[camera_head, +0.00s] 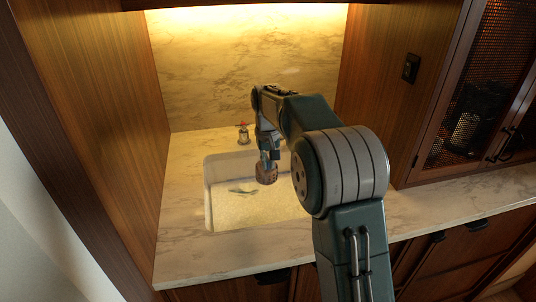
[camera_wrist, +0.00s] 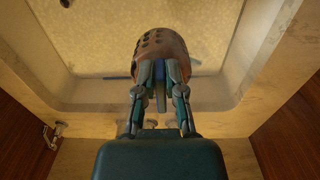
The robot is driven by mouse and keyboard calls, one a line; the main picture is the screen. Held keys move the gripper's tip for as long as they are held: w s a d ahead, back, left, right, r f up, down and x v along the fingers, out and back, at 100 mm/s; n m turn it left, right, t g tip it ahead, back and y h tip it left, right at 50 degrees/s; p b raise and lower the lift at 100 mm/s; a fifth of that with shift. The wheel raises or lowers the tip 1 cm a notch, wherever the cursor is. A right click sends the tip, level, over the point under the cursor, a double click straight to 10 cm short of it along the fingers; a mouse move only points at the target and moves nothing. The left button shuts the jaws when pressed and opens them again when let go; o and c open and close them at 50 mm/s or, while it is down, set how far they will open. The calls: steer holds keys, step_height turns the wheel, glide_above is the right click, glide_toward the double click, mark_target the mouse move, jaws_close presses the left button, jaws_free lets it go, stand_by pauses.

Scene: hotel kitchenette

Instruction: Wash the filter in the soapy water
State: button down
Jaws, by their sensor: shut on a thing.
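The filter (camera_head: 267,174) is a small brown, perforated cup. My gripper (camera_head: 268,156) is shut on it and holds it over the sink (camera_head: 209,190). In the wrist view the filter (camera_wrist: 160,46) sits at the fingertips of my gripper (camera_wrist: 160,76), with rows of holes in its side. The soapy water (camera_head: 250,207) is a pale yellowish, speckled surface filling the sink basin. It also shows behind the filter in the wrist view (camera_wrist: 85,35). I cannot tell whether the filter touches the water.
A faucet (camera_head: 243,133) with a red top stands at the sink's back edge. Marble counter (camera_head: 185,255) surrounds the sink. A wooden side wall (camera_head: 105,115) closes the left, and a mesh-front cabinet (camera_head: 480,90) stands at right. A dark item lies in the basin.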

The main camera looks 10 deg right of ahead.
steer(key=shift+d+f, duration=0.1)
steer(key=shift+f, duration=9.75)
steer(key=shift+a, duration=2.55)
steer(key=shift+d, duration=2.6)
steer(key=shift+a, duration=2.6)
steer(key=shift+d+r, duration=0.1)
steer(key=shift+d, duration=2.5)
steer(key=shift+r, duration=10.95)
